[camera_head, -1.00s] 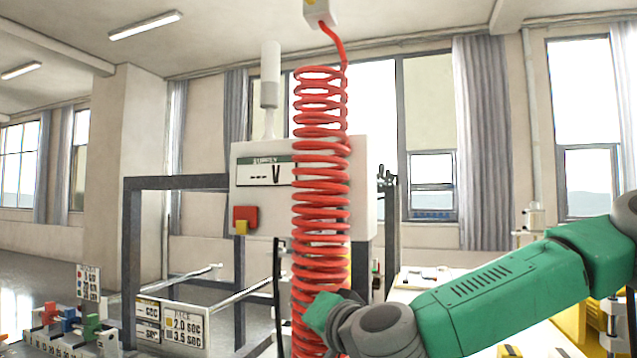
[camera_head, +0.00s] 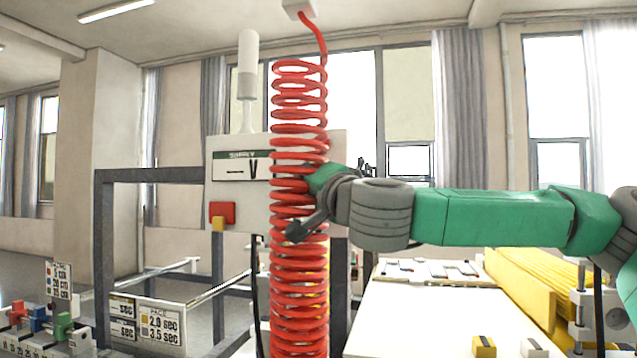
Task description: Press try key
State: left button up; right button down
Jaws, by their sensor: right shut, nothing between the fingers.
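A white control box (camera_head: 240,213) on a dark frame stands at the centre-left, behind a red coiled hose. Its face has a display (camera_head: 243,166) reading dashes and "V", a red block (camera_head: 222,212) and a small yellow piece (camera_head: 218,224) below it. I cannot make out a key marked "try". My right gripper (camera_head: 296,232) is at the coil, in front of the box's right part, with its fingers shut and empty. The coil and my arm hide part of the box. My left gripper is not in view.
The red coiled hose (camera_head: 300,290) hangs in front of the box. A white table (camera_head: 425,322) with small yellow and white blocks is at lower right, beside yellow ribbed stock (camera_head: 540,285). Signs with "2.0 sec" and "3.5 sec" (camera_head: 160,322) and coloured clips (camera_head: 40,320) are at lower left.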

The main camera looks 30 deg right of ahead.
jog(key=shift+w+d, duration=0.1)
jog(key=w+d+p, duration=0.1)
jog(key=w+d, duration=0.4)
jog(key=d, duration=0.1)
jog(key=shift+w+d, duration=0.25)
jog(key=shift+w, duration=0.05)
jog(key=shift+d, duration=0.1)
dwell(1.3)
jog(key=shift+w+d, duration=0.15)
jog(key=shift+w+d+r+p, duration=0.1)
jog(key=shift+w+d+p, duration=0.25)
jog(key=shift+w+d, duration=0.1)
dwell(1.2)
jog(key=shift+s+a, duration=0.1)
jog(key=shift+s, duration=0.05)
jog(key=shift+s+a, duration=0.55)
jog(key=shift+a, duration=0.05)
